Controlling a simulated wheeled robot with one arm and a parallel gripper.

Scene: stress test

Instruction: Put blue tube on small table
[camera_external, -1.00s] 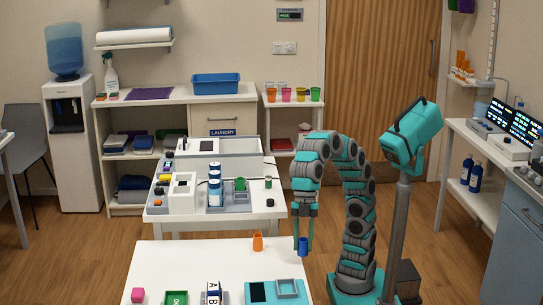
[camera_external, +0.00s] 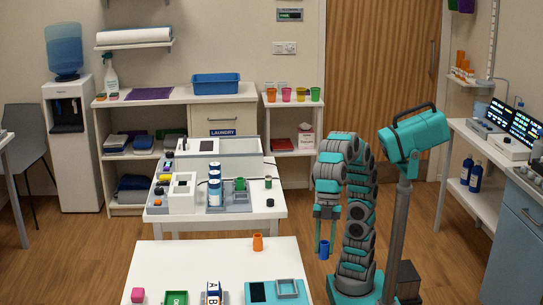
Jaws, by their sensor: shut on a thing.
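The blue tube (camera_external: 324,250) hangs upright between the fingertips of my gripper (camera_external: 325,236), which points down and is shut on it. Both are just right of the right edge of the white front table (camera_external: 215,262), over the wood floor. A small narrow white table (camera_external: 292,101) stands at the back wall, left of the door, with several coloured cups on its top. From this view I cannot tell the tube's exact height.
A white middle table (camera_external: 225,217) holds lab devices. Open floor lies right of both tables.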

